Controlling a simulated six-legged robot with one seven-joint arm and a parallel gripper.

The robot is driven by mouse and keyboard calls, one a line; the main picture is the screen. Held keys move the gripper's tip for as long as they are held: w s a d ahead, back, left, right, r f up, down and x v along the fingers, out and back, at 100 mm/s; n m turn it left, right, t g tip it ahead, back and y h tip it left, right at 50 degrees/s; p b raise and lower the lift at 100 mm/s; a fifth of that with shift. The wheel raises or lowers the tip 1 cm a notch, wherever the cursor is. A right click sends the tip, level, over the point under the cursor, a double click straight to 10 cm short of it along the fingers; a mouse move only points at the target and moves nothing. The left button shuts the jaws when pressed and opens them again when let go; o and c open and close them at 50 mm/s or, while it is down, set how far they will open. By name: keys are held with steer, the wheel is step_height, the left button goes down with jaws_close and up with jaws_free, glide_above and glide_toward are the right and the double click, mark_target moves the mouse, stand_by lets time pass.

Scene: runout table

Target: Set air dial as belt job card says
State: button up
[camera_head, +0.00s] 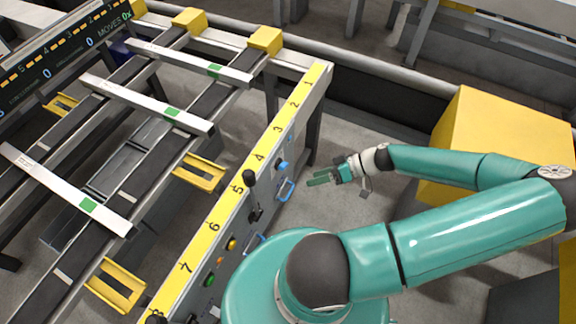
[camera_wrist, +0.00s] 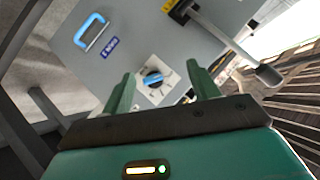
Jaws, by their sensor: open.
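The air dial (camera_wrist: 153,77) is a blue knob on a white square plate, on the grey panel face in the wrist view. A blue dial-like part (camera_head: 283,166) also shows on the panel side below the yellow number strip in the head view. My gripper (camera_head: 318,179) is open and empty, to the right of the panel and apart from it. In the wrist view my two green fingers (camera_wrist: 160,73) stand on either side of the dial, with the knob seen between them. The dial's scale is too small to read. I cannot make out a job card.
A blue handle (camera_wrist: 93,32) and a small blue label are near the dial. A lever with a dark knob (camera_head: 250,178) stands out from the panel. The yellow strip (camera_head: 248,180) carries numbers. A yellow block (camera_head: 490,140) stands behind my arm. A dark display (camera_head: 60,50) is at upper left.

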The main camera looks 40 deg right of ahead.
mark_target(287, 166)
steer(key=d+r+t+h, duration=0.1)
steer(key=d+t, duration=0.3)
steer(key=shift+m, duration=0.3)
steer(key=x, duration=1.3)
steer(key=shift+w+f, duration=0.1)
steer(key=shift+f, duration=0.05)
steer(key=c, duration=1)
